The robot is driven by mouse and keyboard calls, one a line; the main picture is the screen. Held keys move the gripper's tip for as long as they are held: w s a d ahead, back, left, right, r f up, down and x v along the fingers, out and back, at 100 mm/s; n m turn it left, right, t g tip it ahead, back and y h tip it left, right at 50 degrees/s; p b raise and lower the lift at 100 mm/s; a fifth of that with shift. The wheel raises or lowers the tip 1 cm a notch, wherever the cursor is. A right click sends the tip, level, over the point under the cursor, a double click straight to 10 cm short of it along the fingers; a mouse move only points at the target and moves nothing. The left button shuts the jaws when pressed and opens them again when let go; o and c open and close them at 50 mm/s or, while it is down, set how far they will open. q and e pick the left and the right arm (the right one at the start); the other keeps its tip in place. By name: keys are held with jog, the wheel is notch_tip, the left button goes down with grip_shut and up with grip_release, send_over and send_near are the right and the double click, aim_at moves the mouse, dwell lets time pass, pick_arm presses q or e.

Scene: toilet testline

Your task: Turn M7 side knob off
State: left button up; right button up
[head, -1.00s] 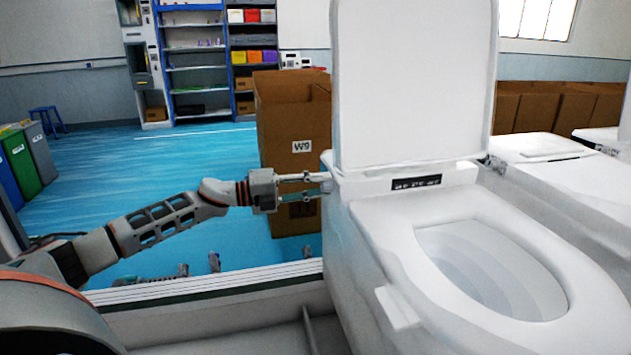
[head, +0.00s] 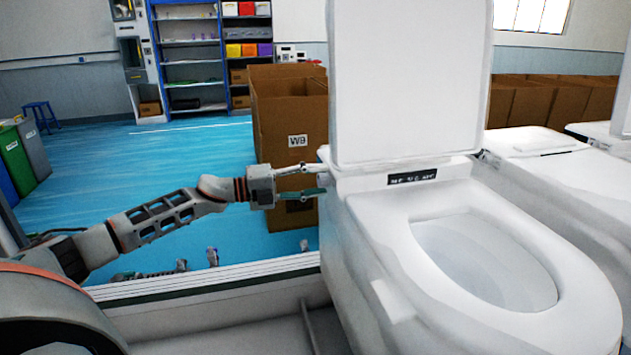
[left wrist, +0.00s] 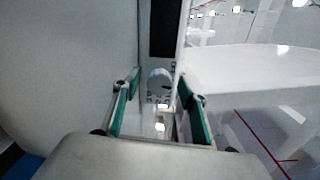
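A white toilet (head: 440,215) with its lid (head: 405,80) raised stands at the right of centre in the head view. No M7 marking is readable. In the left wrist view a small pale rounded knob (left wrist: 159,77) sits on the toilet's side, with small dark marks below it. My left gripper (head: 322,180) reaches the toilet's left side near the lid hinge. Its two fingers are spread apart and empty. In the left wrist view the knob lies beyond and between the fingertips (left wrist: 160,86). My right gripper is out of view.
A tall cardboard box (head: 290,110) stands behind my left gripper. More white toilets (head: 540,165) stand close on the right, with cardboard boxes (head: 555,100) behind. A pale rail (head: 215,275) runs below my left arm. The blue floor (head: 180,170) beyond is largely clear.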

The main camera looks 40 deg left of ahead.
pick_arm(q)
jog(key=v, duration=1.2)
dwell(0.4)
dwell(0.5)
